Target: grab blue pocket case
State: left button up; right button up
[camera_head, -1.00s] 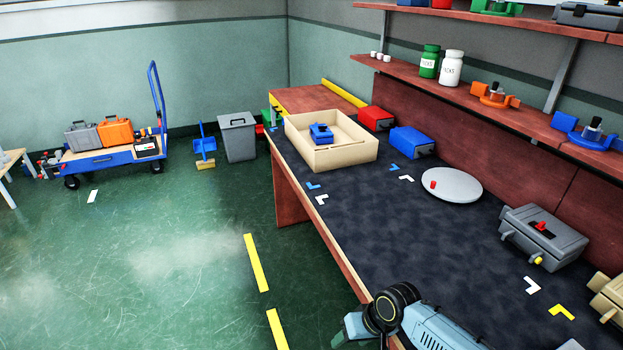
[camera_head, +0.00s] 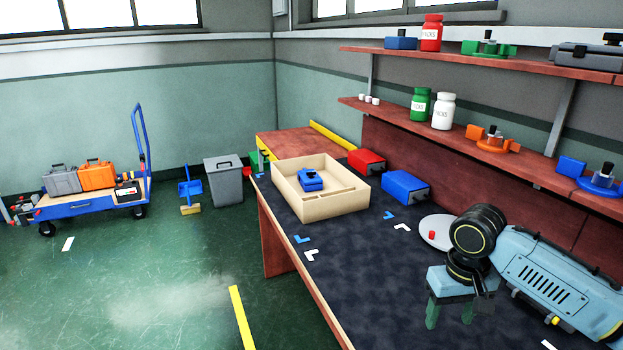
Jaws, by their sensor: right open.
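A small blue case-like item (camera_head: 310,180) lies inside the shallow wooden tray (camera_head: 320,210) at the far part of the dark-topped table. A larger blue box (camera_head: 405,187) stands on the table to the right of the tray. A flat blue box (camera_head: 401,43) lies on the upper shelf. I cannot tell for sure which is the pocket case. My right gripper (camera_head: 450,312) is over the near part of the table, pointing down, open and empty. It is well apart from all the blue items. My left gripper is not in view.
A round plate (camera_head: 437,232) is partly hidden by my right arm. Shelves (camera_head: 440,130) with bottles overhang the table's back. The table top between tray and gripper is mostly clear.

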aim_at(314, 184)
jog(key=i, duration=1.25)
jog(key=k, duration=0.55)
